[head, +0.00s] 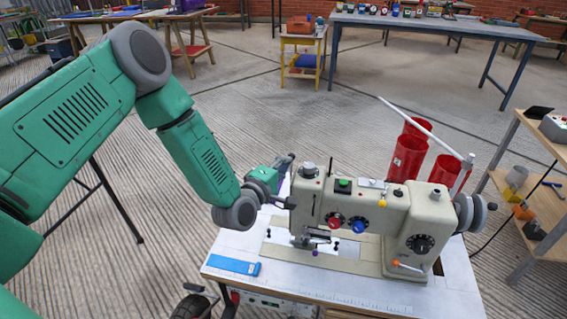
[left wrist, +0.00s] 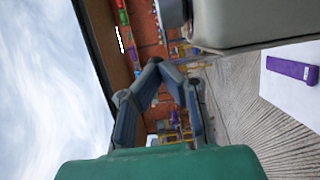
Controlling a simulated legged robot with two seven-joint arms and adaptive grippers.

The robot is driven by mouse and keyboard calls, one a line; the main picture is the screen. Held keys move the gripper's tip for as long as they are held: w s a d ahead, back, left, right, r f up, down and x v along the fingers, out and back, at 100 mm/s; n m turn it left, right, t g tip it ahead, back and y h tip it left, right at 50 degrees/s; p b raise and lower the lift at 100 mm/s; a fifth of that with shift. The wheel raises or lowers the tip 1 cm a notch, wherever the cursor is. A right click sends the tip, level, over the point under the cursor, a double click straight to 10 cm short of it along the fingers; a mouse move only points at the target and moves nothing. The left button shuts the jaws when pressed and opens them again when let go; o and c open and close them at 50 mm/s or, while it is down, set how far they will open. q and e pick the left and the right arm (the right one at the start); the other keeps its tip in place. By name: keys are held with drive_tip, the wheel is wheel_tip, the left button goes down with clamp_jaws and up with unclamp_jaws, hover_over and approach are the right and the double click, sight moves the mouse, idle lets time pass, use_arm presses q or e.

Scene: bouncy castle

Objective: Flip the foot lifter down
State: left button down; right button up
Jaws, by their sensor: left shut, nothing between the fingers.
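A cream sewing machine (head: 350,205) stands on a white-topped table (head: 225,245) with its needle head at the left end. It also fills the upper right of the left wrist view (left wrist: 260,22). Small metal parts and a short lever show around the needle area (head: 312,238); I cannot tell for sure which part is the foot lifter. My left gripper (head: 286,161) is beside the top left of the machine head, partly hidden by its own wrist. In the left wrist view its fingers (left wrist: 156,64) are closed together and empty. My right gripper is not in view.
Red cylinders (head: 407,158) and a white rod (head: 425,130) stand behind the machine. A wooden shelf (head: 520,180) is at the right. The floor behind is mostly clear.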

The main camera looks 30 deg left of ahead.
use_arm(q)
drive_tip(key=w+a+f+n+g+p, duration=0.1)
drive_tip(key=w+a+n+g+p, duration=0.1)
drive_tip(key=w+g+p, duration=0.3)
drive_tip(key=w+g, duration=0.3)
drive_tip(key=shift+f+g+h, duration=0.2)
drive_tip(key=shift+g+h, duration=0.1)
drive_tip(key=shift+g, duration=0.1)
drive_tip(key=shift+a, duration=0.1)
idle(0.6)
drive_tip(key=w+r+p+v, duration=0.1)
drive_tip(key=p+v, duration=0.3)
drive_tip(key=v, duration=0.9)
drive_tip(key=shift+w+a+r, duration=0.35)
drive_tip(key=shift+r, duration=0.2)
